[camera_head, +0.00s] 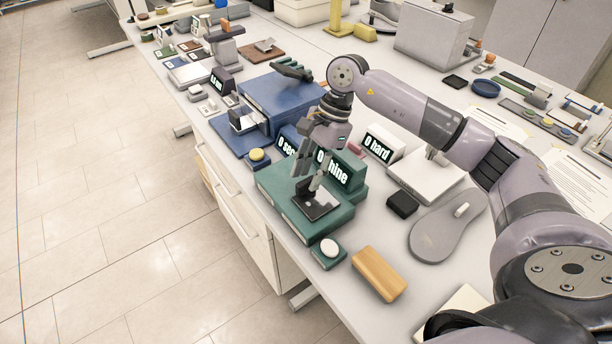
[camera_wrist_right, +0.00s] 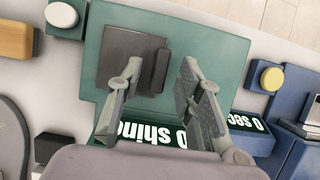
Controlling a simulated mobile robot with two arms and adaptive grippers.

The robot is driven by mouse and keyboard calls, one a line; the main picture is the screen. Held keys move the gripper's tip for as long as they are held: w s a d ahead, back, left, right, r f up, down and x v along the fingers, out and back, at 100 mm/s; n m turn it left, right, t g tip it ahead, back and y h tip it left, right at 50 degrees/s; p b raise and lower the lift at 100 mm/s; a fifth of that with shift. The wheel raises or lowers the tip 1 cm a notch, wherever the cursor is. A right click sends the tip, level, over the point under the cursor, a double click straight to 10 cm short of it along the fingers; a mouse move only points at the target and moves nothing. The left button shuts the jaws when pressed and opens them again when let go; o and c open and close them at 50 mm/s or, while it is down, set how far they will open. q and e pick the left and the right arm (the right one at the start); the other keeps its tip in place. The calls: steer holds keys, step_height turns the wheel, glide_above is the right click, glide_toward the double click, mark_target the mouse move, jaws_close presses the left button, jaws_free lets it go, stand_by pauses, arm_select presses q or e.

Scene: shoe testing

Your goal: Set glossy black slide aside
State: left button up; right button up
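The black slide (camera_head: 322,205) is a dark square plate lying on top of the green tester (camera_head: 279,197). In the right wrist view the slide (camera_wrist_right: 121,62) has a raised dark grip bar (camera_wrist_right: 160,70) along one side. My right gripper (camera_head: 308,185) is low over the slide, pointing down. In the right wrist view its fingers (camera_wrist_right: 161,64) are spread, one on each side of the bar, with gaps showing. I cannot tell how far the tips are above the plate. The green display, partly hidden by the gripper, reads "0 shine". My left gripper is not in view.
A white button (camera_head: 330,248) and a wooden block (camera_head: 379,273) stand in front. A black block (camera_head: 402,205) and a grey sole-shaped pad (camera_head: 446,226) lie to the right. A blue tester (camera_head: 285,98) stands behind. Some bare table shows around the wooden block.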

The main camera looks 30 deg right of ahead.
steer(key=shift+x, duration=1.3)
steer(key=shift+c, duration=0.4)
jaws_close()
